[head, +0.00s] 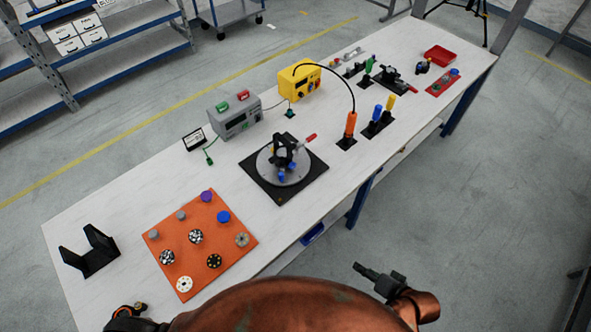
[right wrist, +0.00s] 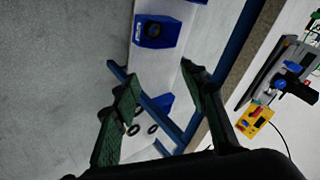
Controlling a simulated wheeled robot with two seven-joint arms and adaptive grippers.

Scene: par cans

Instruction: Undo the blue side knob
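A black fixture (head: 284,148) with a red-tipped handle stands on a round grey plate on a black square base (head: 258,180), mid-table in the head view. Blue knob-like parts (head: 282,175) show low on its near side; which is the side knob is too small to tell. My right gripper (head: 362,270) is off the table's near edge, apart from the fixture. In the right wrist view its two green-padded fingers (right wrist: 158,74) are spread with nothing between them. My left gripper (head: 132,314) is partly in view at the bottom left; its fingers are unclear.
An orange board (head: 219,245) with several knobs, one blue, and a black cradle (head: 89,251) lie to the left. A grey box (head: 235,118), yellow box (head: 299,80) and orange tool (head: 350,125) stand behind and right. Blue bins (right wrist: 157,31) show in the wrist view.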

